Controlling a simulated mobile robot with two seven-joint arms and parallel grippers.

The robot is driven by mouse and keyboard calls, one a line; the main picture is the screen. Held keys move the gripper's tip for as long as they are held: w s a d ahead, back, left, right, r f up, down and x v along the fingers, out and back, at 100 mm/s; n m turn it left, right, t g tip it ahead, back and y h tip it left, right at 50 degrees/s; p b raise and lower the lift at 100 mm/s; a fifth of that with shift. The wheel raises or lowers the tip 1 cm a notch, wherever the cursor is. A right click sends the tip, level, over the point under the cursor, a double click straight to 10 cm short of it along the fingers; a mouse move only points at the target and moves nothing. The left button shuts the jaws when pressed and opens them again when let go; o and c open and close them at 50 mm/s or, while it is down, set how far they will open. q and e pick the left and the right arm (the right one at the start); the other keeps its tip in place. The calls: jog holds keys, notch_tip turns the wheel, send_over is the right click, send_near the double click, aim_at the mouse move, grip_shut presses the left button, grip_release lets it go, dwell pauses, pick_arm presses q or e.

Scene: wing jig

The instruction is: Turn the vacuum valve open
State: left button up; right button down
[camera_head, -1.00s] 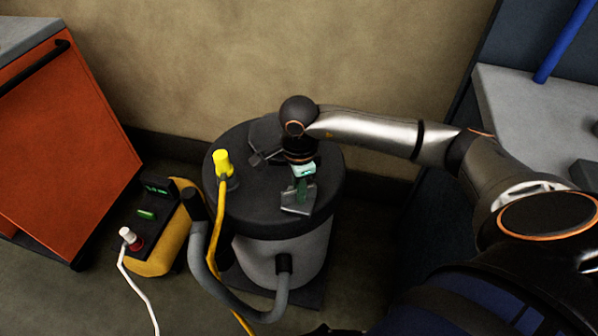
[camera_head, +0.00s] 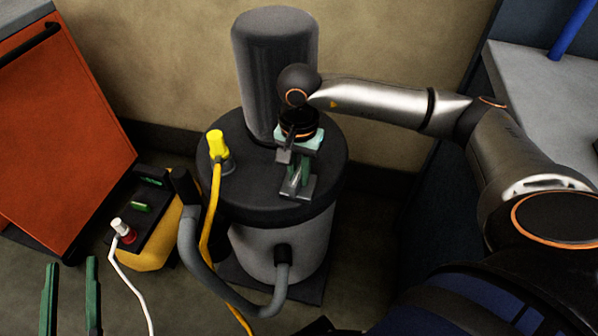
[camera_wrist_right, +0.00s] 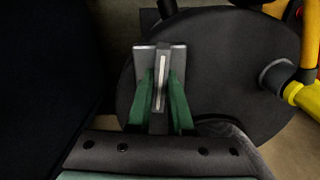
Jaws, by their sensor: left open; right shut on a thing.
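The valve sits on the dark lid of the vacuum drum (camera_head: 240,195). Its grey base plate (camera_head: 307,190) shows at the lid's front right. In the right wrist view the valve's lever (camera_wrist_right: 160,82), a narrow bar with a pale stripe, stands over the plate. My right gripper (camera_head: 300,176) points down at the valve, with green fingers on either side of the lever. In the wrist view this gripper (camera_wrist_right: 161,102) is shut on the lever. The gripper hides part of the valve in the head view. My left gripper (camera_head: 70,296) is open and empty at the lower left, apart from the drum.
A tall grey cylinder (camera_head: 275,65) stands at the lid's back. A yellow plug (camera_head: 217,146) with a yellow cable is on the lid's left. A grey hose (camera_head: 190,245) loops in front. A yellow-black power unit (camera_head: 150,215) and an orange cabinet (camera_head: 60,150) are left.

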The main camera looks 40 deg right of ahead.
aim_at(299, 172)
pick_arm(q)
jog(key=shift+m+t+h, duration=0.6)
jog(key=shift+t+h, duration=0.3)
jog(key=shift+s+d+r+b, duration=0.1)
jog(key=shift+s+r, duration=0.1)
jog(key=shift+r, duration=0.6)
jog(key=shift+s+d+r+b, duration=0.1)
jog(key=shift+s+r, duration=0.05)
jog(key=shift+r, duration=0.6)
jog(key=shift+s+r+b, duration=0.1)
jog(key=shift+s+r, duration=0.1)
jog(key=shift+r, duration=0.6)
pick_arm(e)
jog(key=shift+n, duration=0.8)
jog(key=c, duration=0.8)
grip_release()
